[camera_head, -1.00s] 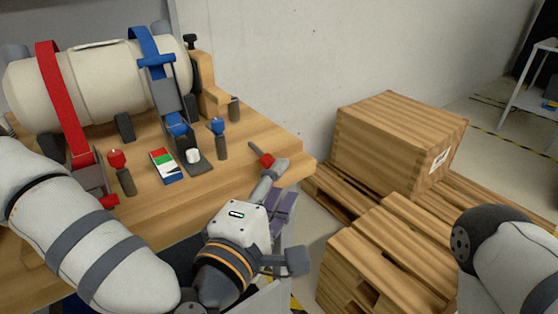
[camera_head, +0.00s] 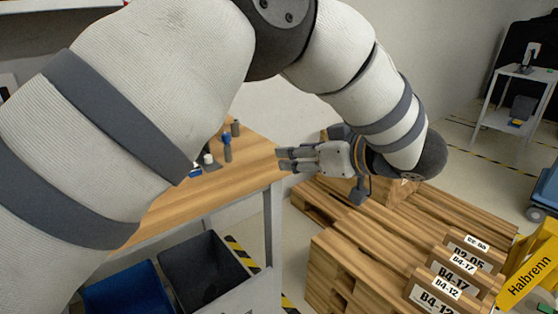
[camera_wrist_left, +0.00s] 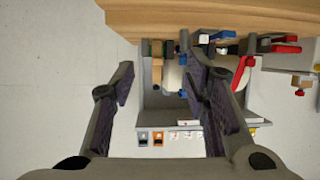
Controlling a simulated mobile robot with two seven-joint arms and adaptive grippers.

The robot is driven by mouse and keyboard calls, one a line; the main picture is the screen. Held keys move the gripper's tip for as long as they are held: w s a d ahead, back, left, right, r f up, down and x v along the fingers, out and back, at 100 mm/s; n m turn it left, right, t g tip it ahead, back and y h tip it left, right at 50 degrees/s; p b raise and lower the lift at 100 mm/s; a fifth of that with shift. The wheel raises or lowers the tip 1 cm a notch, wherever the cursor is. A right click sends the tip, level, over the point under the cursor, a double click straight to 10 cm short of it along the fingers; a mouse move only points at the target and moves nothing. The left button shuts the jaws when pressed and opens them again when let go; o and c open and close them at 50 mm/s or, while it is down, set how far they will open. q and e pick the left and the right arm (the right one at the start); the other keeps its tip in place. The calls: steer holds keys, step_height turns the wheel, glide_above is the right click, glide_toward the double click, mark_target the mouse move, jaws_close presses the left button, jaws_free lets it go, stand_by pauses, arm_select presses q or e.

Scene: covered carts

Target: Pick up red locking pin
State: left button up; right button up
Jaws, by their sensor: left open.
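My left gripper (camera_head: 283,159) is open, in mid-air by the right corner of the wooden table (camera_head: 240,180). In the left wrist view its jaws (camera_wrist_left: 160,75) are spread with nothing between them. No red locking pin shows in the head view, where my left arm hides most of the table. In the left wrist view several red parts show at the right: a red bar (camera_wrist_left: 285,47), a red strap (camera_wrist_left: 242,75) and a small red knob (camera_wrist_left: 300,92). I cannot tell which one is the locking pin. A blue-topped pin (camera_head: 227,142) stands on the table.
Wooden pallets (camera_head: 400,225) lie right of the table, with labelled boxes (camera_head: 450,285) and a yellow sign (camera_head: 530,268) at the front right. Dark and blue bins (camera_head: 200,268) stand below the table. A white side table (camera_head: 510,80) stands far right.

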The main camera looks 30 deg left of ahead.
arm_select(q)
steer(key=x, duration=0.6)
steer(key=f+x, duration=0.1)
steer(key=x, duration=0.5)
steer(key=shift+s+d+f, duration=0.1)
steer(key=shift+s+d, duration=0.05)
steer(key=shift+d, duration=0.1)
jaws_close()
jaws_free()
